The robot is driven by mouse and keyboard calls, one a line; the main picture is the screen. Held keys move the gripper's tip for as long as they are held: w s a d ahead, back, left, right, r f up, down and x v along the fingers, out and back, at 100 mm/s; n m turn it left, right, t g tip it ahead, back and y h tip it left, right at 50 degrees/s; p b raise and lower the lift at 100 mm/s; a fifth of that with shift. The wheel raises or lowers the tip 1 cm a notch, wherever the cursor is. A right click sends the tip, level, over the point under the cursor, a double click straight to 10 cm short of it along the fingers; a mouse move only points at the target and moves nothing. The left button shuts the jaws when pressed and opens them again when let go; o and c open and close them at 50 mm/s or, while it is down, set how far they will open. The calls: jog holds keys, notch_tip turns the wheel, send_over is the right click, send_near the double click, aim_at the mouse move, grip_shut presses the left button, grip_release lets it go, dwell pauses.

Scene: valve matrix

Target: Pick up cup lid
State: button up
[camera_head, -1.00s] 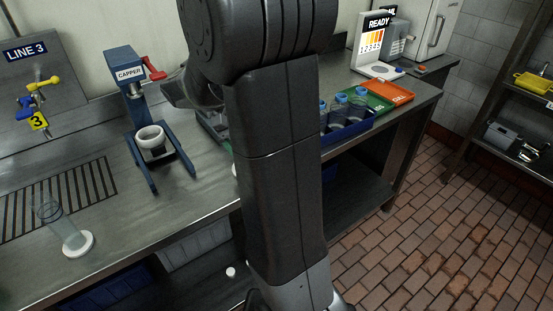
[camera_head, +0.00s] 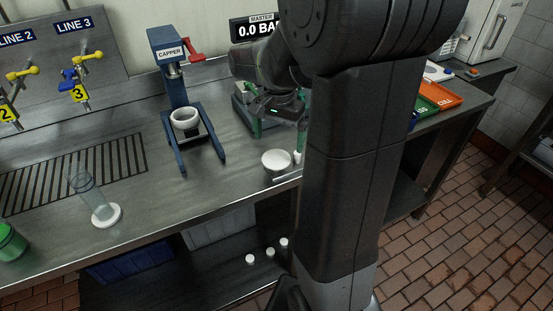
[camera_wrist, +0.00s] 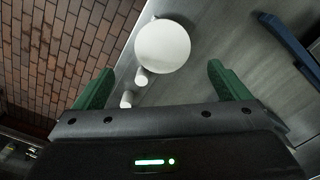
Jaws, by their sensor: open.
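A white round disc (camera_head: 276,159), which looks like the cup lid, lies near the front edge of the counter, right of the capper. In the wrist view the white disc (camera_wrist: 162,46) sits beyond and between my green fingers. My gripper (camera_head: 280,130) hangs above and behind the disc in the head view. Its fingers are spread with nothing between them, as the wrist view of my gripper (camera_wrist: 160,73) shows. The disc is apart from both fingers.
The blue capper (camera_head: 178,100) holds a white ring (camera_head: 185,118) left of my gripper. A small white piece (camera_head: 298,157) stands right of the disc. Green and orange trays (camera_head: 440,92) lie at right. Several small white pieces (camera_head: 270,252) are on the lower shelf. Counter between capper and disc is clear.

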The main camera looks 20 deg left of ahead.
aim_at(276, 158)
jog(key=shift+s+a+f, duration=0.1)
jog(key=shift+s+f, duration=0.05)
jog(key=shift+f, duration=1.15)
jog(key=shift+s+a+f, duration=0.1)
jog(key=shift+s+f, duration=0.05)
jog(key=shift+f, duration=1.1)
jog(key=shift+f, duration=0.25)
jog(key=c, duration=1)
